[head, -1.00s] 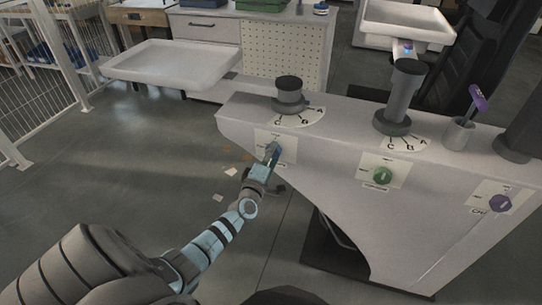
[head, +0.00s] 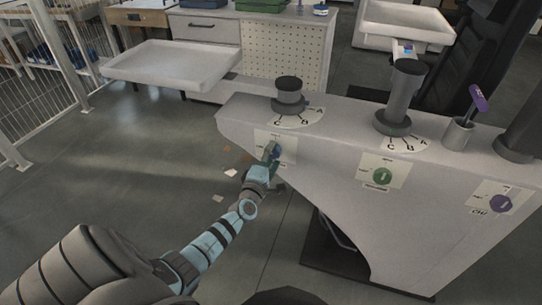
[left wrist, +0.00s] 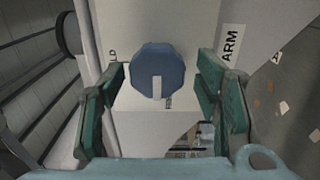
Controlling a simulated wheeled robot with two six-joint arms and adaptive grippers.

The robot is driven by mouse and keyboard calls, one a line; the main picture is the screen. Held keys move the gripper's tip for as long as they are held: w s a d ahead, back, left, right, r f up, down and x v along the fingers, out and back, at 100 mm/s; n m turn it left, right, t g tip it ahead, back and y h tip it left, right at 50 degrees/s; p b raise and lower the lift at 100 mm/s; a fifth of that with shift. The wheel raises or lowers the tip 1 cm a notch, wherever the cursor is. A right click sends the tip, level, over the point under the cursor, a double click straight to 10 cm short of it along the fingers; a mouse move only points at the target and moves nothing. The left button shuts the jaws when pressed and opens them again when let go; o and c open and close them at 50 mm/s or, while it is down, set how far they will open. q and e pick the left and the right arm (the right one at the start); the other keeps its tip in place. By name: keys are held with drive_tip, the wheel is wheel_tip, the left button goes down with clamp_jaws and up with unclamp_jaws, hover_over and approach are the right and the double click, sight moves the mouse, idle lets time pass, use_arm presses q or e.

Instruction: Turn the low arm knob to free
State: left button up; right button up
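The blue knob (left wrist: 157,70) sits on a white plate (head: 287,138) on the front of the grey beam, below the leftmost low column. Its white pointer mark faces the bottom of the left wrist view. "ARM" lettering (left wrist: 231,45) shows right of it, and a partly hidden label ending in "LD" is left of it. My left gripper (left wrist: 160,80) is open, with one green finger on each side of the knob and visible gaps between. In the head view my left gripper (head: 271,154) partly covers the knob. My right gripper is not in view.
A green knob (head: 382,177) and a purple knob (head: 501,204) sit on plates farther right along the beam (head: 340,215). Columns (head: 401,95) and a cup with a purple-handled tool (head: 458,132) stand on top. The floor left of the beam is mostly open.

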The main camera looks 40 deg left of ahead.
use_arm(q)
drive_tip(key=shift+r, duration=0.1)
drive_tip(key=v, duration=1.2)
